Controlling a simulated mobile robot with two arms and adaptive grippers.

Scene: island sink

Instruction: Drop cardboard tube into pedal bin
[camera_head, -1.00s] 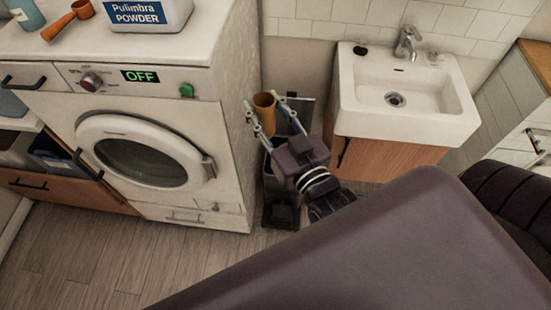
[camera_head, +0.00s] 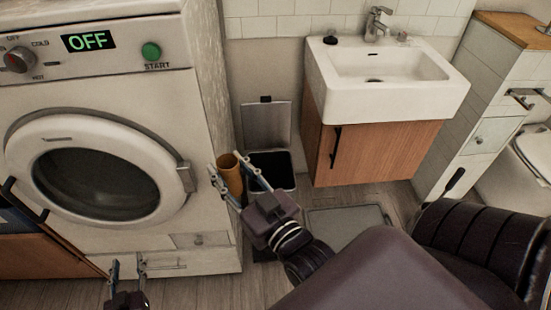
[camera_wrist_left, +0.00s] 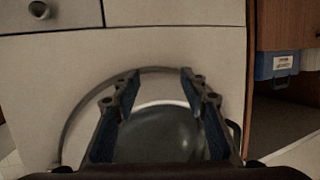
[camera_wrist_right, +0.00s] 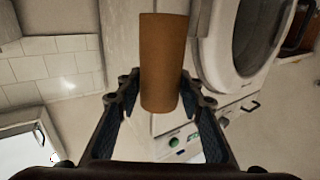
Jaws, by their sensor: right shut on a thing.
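The brown cardboard tube (camera_head: 230,178) is upright between the fingers of my right gripper (camera_head: 228,166), which is shut on it. The tube also shows large in the right wrist view (camera_wrist_right: 163,60). The pedal bin (camera_head: 286,180) stands open, its grey lid (camera_head: 267,123) raised against the wall. In the head view the tube is just left of the bin's dark opening; its height above the rim is hard to tell. The gripper and arm hide the bin's lower front. My left gripper (camera_head: 127,266) is open and empty in front of the washing machine.
A white washing machine (camera_head: 210,110) is close on the left of the bin. A sink (camera_head: 390,95) over a wooden cabinet (camera_head: 375,150) is on the right. A flat grey scale-like panel (camera_head: 348,222) lies on the floor.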

